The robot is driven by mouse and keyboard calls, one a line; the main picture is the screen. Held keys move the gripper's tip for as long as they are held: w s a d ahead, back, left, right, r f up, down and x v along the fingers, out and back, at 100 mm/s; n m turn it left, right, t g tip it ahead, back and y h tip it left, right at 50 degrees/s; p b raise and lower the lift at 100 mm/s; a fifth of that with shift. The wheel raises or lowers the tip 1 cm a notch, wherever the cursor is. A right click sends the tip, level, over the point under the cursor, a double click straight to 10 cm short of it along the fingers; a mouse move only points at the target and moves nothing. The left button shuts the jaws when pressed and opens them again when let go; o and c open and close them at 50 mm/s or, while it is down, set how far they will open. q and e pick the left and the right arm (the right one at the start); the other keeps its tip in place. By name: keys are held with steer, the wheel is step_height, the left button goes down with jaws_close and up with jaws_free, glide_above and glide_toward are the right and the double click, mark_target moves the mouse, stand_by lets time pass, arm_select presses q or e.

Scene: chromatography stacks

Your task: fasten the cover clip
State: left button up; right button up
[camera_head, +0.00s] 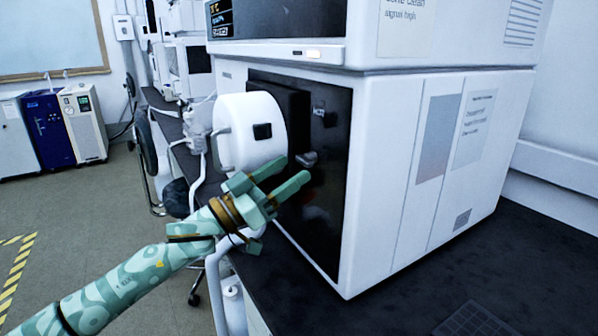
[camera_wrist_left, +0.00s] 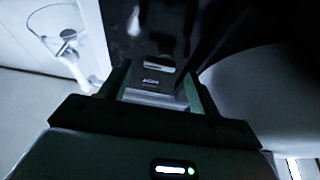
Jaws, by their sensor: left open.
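My left gripper (camera_head: 294,171) reaches in from the lower left with its two green fingers apart, pointing at the black front panel (camera_head: 322,215) of the white instrument. A small grey metal clip (camera_head: 308,158) sits on that panel just past the fingertips. In the left wrist view the clip (camera_wrist_left: 152,94) appears between the open fingers (camera_wrist_left: 158,84), with a small bright metal piece (camera_wrist_left: 158,68) just beyond it. I cannot tell whether the fingers touch it. A round white cover (camera_head: 250,112) stands out from the panel to the left of the clip. My right gripper is not in view.
The white instrument (camera_head: 400,150) stands on a dark bench (camera_head: 500,260), with another unit (camera_head: 290,24) on top. A stool and blue and white cabinets (camera_head: 48,128) stand at the left.

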mark_target(301, 162)
arm_select(q)
steer(key=shift+b+x, duration=0.3)
steer(key=shift+x, duration=0.95)
steer(key=shift+w+d+r, duration=0.1)
steer(key=shift+w+d, duration=0.1)
steer(key=shift+d, duration=0.05)
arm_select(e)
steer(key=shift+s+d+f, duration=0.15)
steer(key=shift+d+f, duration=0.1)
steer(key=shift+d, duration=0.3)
